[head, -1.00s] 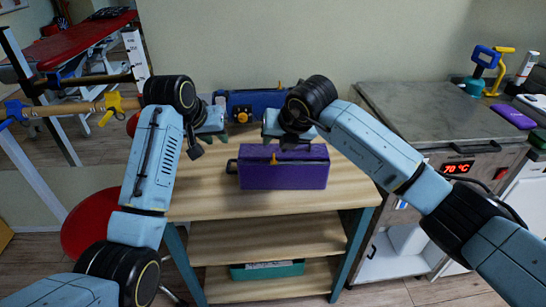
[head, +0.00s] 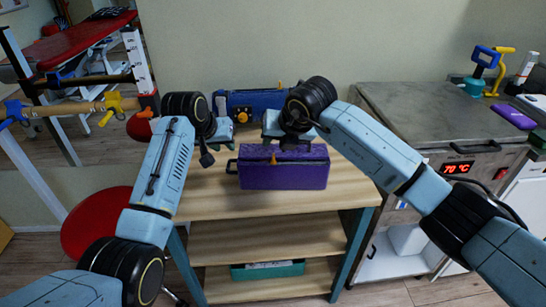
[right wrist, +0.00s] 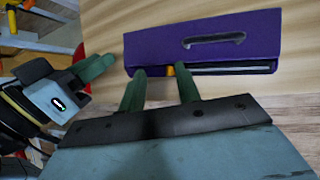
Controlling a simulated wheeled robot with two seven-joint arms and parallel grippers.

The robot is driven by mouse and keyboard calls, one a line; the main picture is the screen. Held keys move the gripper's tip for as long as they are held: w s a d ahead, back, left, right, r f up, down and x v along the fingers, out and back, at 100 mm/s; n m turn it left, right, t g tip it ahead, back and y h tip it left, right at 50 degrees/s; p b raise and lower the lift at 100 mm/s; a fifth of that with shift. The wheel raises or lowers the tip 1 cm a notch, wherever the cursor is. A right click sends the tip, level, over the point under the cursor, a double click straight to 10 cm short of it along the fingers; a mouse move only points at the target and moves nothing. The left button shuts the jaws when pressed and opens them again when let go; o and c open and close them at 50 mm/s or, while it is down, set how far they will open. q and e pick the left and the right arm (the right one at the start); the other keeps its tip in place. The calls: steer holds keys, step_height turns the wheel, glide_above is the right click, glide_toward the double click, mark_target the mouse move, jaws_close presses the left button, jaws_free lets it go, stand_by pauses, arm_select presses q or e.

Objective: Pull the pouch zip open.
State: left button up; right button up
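The purple pouch (head: 284,174) lies on the wooden table, with a dark loop at its left end. Its small orange zip pull (head: 273,159) stands at the top edge, left of the middle. In the right wrist view the pouch (right wrist: 150,46) shows a dark zip line, with the pull (right wrist: 171,71) at its left end. My right gripper (right wrist: 160,72) is open, its green fingers either side of the pull, nearer the right one; contact is unclear. My left gripper (head: 221,130) is beside the pouch's left end, apart from it; its green fingers (right wrist: 96,69) look close together, their gap unclear.
A blue case with a yellow knob (head: 250,101) stands behind the pouch, close to both grippers. The tabletop (head: 220,204) in front is clear. A steel heated cabinet (head: 430,120) stands to the right. A red stool (head: 95,222) is at the left.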

mark_target(275, 159)
steer(key=shift+f, duration=2.45)
jaws_close()
arm_select(q)
steer(key=shift+f, duration=3.8)
jaws_close()
arm_select(e)
steer(key=shift+d, duration=0.15)
